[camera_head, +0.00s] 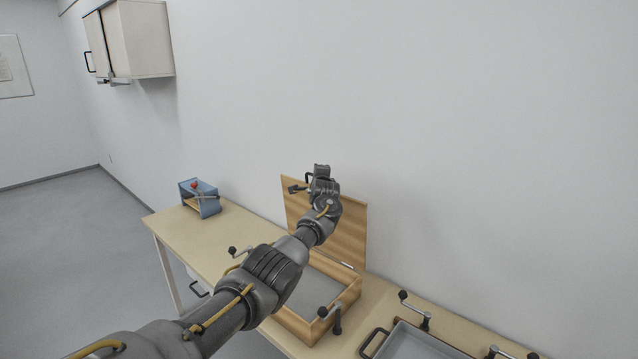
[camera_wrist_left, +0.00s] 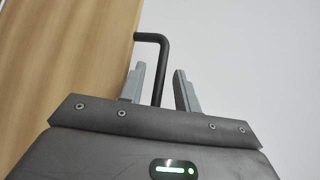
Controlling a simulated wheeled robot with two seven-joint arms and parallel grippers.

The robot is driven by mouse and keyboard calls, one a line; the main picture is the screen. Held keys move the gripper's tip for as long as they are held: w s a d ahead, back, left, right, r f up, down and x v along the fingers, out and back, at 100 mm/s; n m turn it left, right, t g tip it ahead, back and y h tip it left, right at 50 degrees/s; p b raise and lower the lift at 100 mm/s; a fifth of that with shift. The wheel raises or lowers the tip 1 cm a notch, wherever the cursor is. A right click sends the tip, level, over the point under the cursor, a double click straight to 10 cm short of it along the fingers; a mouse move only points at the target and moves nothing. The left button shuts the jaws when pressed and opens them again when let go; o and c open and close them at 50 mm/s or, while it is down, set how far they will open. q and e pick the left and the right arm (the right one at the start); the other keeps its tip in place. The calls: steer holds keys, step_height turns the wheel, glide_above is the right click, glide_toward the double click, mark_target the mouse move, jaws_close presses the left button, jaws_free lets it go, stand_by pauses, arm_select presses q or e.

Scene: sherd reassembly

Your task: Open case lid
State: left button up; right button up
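The wooden case (camera_head: 345,298) stands on the table with its lid (camera_head: 350,228) swung up, roughly upright, near the wall. The lid's wood fills the left of the left wrist view (camera_wrist_left: 60,60). A black bent handle (camera_wrist_left: 152,37) sticks out from the lid's edge. My left gripper (camera_wrist_left: 160,80) is open, its two grey fingers apart on either side of the handle, with a clear gap at the right finger. In the head view my left gripper (camera_head: 298,188) is at the lid's top edge, and my arm hides part of the case. My right gripper is not in view.
A blue stand with a red knob (camera_head: 199,197) is at the table's far left end. A grey tray with a black handle (camera_head: 405,345) and crank-like clamps (camera_head: 415,310) are at lower right. A wall cabinet (camera_head: 135,40) hangs at upper left.

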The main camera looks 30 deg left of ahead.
arm_select(q)
steer(key=b+v, duration=0.1)
steer(key=v, duration=0.9)
steer(key=shift+b, duration=0.3)
steer(key=shift+s, duration=0.15)
